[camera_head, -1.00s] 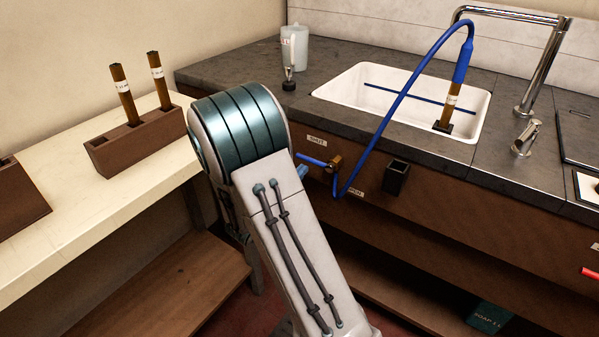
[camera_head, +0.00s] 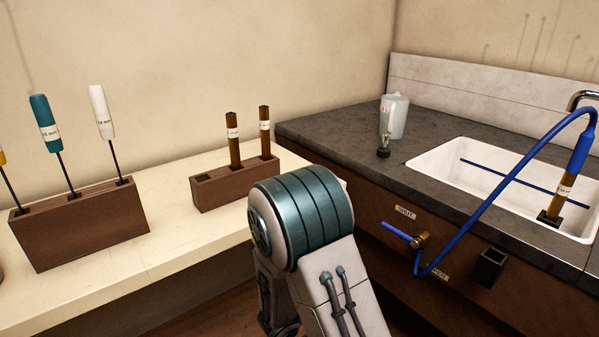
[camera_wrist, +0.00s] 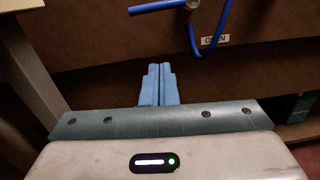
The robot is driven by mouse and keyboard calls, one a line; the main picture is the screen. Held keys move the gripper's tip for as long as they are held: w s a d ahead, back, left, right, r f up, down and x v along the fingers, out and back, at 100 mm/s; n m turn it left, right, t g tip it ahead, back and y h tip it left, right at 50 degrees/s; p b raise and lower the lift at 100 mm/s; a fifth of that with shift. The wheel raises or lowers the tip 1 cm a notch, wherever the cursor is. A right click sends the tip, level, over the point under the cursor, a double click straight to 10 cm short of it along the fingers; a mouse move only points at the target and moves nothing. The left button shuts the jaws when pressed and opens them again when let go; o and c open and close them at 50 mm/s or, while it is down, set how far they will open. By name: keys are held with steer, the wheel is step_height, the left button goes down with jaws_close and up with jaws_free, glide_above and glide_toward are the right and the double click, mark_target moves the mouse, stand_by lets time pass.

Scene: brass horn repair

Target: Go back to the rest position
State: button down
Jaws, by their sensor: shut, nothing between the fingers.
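My gripper (camera_wrist: 158,84) shows in the wrist view with its two blue fingers shut together and nothing between them. It is in front of the brown cabinet front, below the blue hose (camera_wrist: 224,20) and the "OPEN" label (camera_wrist: 215,41). In the head view my arm rises in the lower middle, and its own links hide the gripper there.
A wooden rack (camera_head: 235,184) with two brown tubes and another rack (camera_head: 85,222) with handled tools stand on the cream bench (camera_head: 180,245). At right are the sink (camera_head: 440,165), the blue hose (camera_head: 500,185), a brass valve (camera_head: 420,240) and a small dark holder (camera_head: 491,267) on the cabinet front.

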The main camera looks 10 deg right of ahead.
steer(key=s+d+r+m+g+y+p, duration=0.3)
steer(key=s+r+m+g+p, duration=0.2)
steer(key=s+r+m, duration=0.2)
steer(key=s+d+r+m+g+y+p, duration=0.2)
steer(key=s+d+r+m+g+p, duration=0.1)
steer(key=s+r+m+g+p, duration=0.3)
steer(key=s+a+r+m+t+y+p, duration=0.2)
steer(key=a+r+m+y+p, duration=0.3)
steer(key=r, duration=0.3)
steer(key=s+a+r+m+t+y+p, duration=0.2)
steer(key=s+a+r+m+y+p, duration=0.1)
steer(key=a+r+m+y+p, duration=0.1)
step_height(320, 180, up, 4)
steer(key=shift+s+a+f+m+t+y+p, duration=0.1)
steer(key=shift+s+a+m+t+y+p, duration=0.3)
steer(key=shift+m+y, duration=0.45)
